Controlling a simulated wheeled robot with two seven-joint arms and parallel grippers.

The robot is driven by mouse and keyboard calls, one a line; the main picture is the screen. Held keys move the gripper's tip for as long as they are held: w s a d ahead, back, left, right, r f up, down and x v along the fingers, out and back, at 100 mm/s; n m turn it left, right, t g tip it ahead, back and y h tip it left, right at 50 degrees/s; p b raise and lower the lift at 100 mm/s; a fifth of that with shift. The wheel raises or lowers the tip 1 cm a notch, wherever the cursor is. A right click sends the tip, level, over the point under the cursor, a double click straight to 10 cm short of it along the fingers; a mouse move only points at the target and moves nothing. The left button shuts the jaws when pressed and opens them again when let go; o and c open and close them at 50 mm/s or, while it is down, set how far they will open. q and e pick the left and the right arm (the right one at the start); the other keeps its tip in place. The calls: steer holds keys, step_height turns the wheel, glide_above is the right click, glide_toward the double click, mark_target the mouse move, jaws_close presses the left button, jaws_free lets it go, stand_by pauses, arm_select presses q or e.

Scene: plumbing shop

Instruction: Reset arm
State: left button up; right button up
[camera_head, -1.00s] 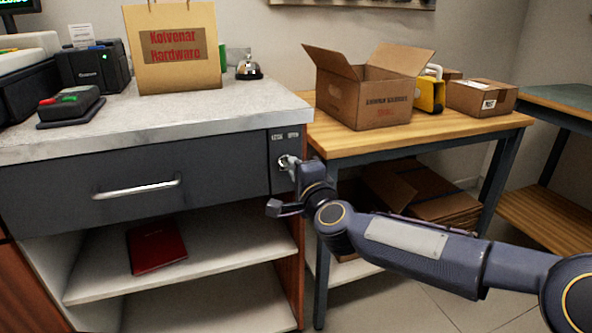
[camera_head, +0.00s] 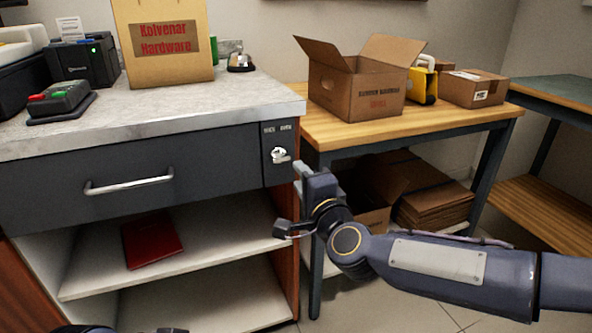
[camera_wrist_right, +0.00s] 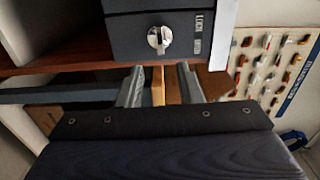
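My right gripper (camera_head: 299,176) is just below and to the right of the silver key lock (camera_head: 280,155) on the counter's dark front panel. Its two fingers are apart with nothing between them. In the right wrist view, the open fingers (camera_wrist_right: 160,84) point toward the panel, and the lock (camera_wrist_right: 158,38) shows above them, clear of both. My right arm reaches in from the lower right. Dark parts, perhaps of my left arm, show at the bottom left edge of the head view; no left fingers can be made out clearly.
The grey drawer (camera_head: 128,187) beside the lock looks shut. A red book (camera_head: 151,240) lies on the shelf below. A wooden table (camera_head: 400,124) with an open cardboard box (camera_head: 362,98) stands to the right, with flattened cardboard (camera_head: 435,205) under it. Floor is free in front.

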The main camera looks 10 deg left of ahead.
steer(key=shift+s+d, duration=0.1)
steer(key=s+d+f+n+g+h, duration=0.1)
steer(key=s+d+f+n+g, duration=0.2)
steer(key=d, duration=0.5)
steer(key=s+d+f+n+g+h, duration=0.1)
steer(key=s+d+f+n+h, duration=0.15)
steer(key=s+d, duration=0.4)
steer(key=s+d+f+n+g+h, duration=0.1)
steer(key=s+d+f+n, duration=0.2)
steer(key=d, duration=0.5)
steer(key=s+d+f+g+h, duration=0.1)
steer(key=s+d+f, duration=0.2)
steer(key=s, duration=0.3)
steer(key=s+d+f+g, duration=0.2)
steer(key=s+d+f, duration=0.1)
steer(key=s, duration=0.3)
steer(key=s+d+f+g+h, duration=0.1)
steer(key=s+d+f, duration=0.25)
steer(key=s, duration=0.25)
step_height(320, 180, up, 37)
steer(key=p, duration=3.6)
steer(key=shift+w+n, duration=0.45)
